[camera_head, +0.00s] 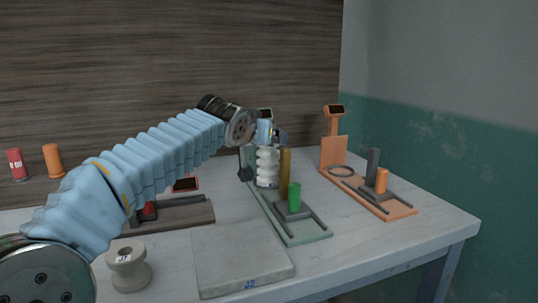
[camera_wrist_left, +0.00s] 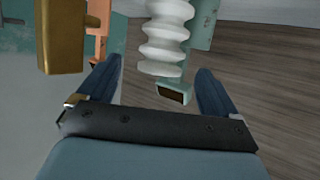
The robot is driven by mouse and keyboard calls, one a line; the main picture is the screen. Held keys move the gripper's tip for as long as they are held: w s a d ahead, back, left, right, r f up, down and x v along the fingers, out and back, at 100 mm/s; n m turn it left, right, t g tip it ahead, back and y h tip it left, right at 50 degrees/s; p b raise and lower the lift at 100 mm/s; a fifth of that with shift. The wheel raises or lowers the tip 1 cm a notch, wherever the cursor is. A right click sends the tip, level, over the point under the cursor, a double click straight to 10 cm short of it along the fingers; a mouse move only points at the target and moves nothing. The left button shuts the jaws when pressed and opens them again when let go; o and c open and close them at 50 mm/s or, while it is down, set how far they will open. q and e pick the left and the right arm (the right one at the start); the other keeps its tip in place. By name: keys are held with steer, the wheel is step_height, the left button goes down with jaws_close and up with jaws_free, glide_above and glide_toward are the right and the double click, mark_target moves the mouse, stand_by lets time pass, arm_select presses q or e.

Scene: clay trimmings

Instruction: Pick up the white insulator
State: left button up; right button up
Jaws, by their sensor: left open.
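The white insulator (camera_head: 267,169) is a ribbed white column standing upright at the back of the green stand (camera_head: 310,233). It also shows at the top of the left wrist view (camera_wrist_left: 164,42), in the span between my two fingers. My left gripper (camera_head: 268,134) is at the insulator's upper end in the head view. In the left wrist view my left gripper (camera_wrist_left: 158,70) is open, with one blue finger to each side of the insulator. I cannot tell whether either finger touches it. My right gripper is not in view.
A brass bar (camera_head: 285,174) stands close beside the insulator, with a green cylinder (camera_head: 294,196) in front. An orange stand (camera_head: 392,209) is to the right. A grey slab (camera_head: 240,262) and a grey spool (camera_head: 128,268) lie in front. Red (camera_head: 16,163) and orange (camera_head: 53,160) cylinders are at left.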

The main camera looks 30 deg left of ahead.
arm_select(q)
steer(key=x, duration=0.2)
steer(key=p+x, duration=0.1)
steer(key=x, duration=0.1)
steer(key=r+x, duration=0.1)
steer(key=x, duration=0.1)
steer(key=shift+w+a+f+p, duration=0.1)
steer(key=shift+w+a+p, duration=0.15)
steer(key=shift+p, duration=0.15)
steer(key=shift+w+f, duration=0.1)
steer(key=shift+w, duration=0.15)
steer(key=shift+c, duration=0.4)
jaws_close()
